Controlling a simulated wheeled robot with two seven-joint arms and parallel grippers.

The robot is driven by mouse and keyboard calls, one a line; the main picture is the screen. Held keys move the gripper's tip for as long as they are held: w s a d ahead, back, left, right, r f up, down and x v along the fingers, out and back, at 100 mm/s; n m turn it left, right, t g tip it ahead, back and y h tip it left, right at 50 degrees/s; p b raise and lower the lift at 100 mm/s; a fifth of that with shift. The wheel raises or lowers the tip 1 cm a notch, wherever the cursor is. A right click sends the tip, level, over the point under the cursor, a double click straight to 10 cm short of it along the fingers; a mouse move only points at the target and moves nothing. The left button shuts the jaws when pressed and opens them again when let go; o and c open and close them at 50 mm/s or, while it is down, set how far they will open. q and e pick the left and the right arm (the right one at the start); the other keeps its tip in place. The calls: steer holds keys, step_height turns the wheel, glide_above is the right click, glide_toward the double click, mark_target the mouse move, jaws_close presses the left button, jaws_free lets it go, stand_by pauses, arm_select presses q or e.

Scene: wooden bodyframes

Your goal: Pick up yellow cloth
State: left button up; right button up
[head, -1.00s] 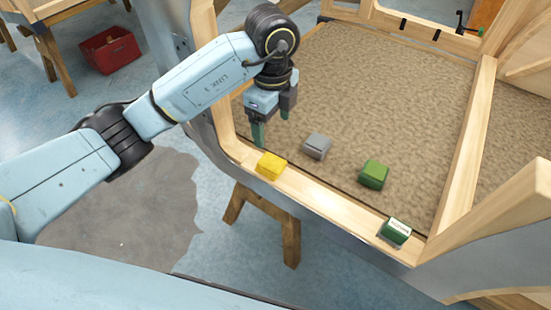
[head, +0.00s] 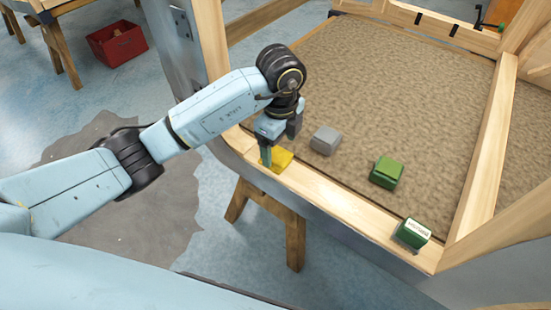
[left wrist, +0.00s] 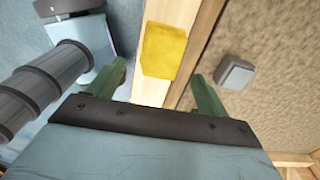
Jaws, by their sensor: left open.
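The yellow cloth (head: 283,160) is a small folded block on the wooden front rail of the frame. It also shows in the left wrist view (left wrist: 163,50), ahead of the fingertips and roughly centred between them. My left gripper (head: 279,152) points down at the cloth, and one finger hides part of the cloth's left side. In the left wrist view its two green fingers (left wrist: 157,80) are spread apart with nothing between them. I cannot tell its exact height above the rail. My right gripper is not in view.
A grey block (head: 325,139) and a green block (head: 386,171) lie on the brown carpeted panel (head: 400,90). A green and white box (head: 412,234) sits on the front rail (head: 340,208) at the right. A red crate (head: 117,43) stands on the floor, back left.

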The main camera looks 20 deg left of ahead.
mark_target(275, 154)
arm_select(q)
steer(key=f, duration=0.2)
steer(key=a+f+b, duration=0.1)
steer(key=shift+w+f, duration=0.1)
steer(key=shift+f, duration=0.8)
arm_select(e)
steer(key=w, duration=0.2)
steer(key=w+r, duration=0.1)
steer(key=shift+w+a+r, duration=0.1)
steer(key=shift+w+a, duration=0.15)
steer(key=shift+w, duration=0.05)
arm_select(q)
steer(key=shift+c, duration=0.5)
steer(key=c, duration=1)
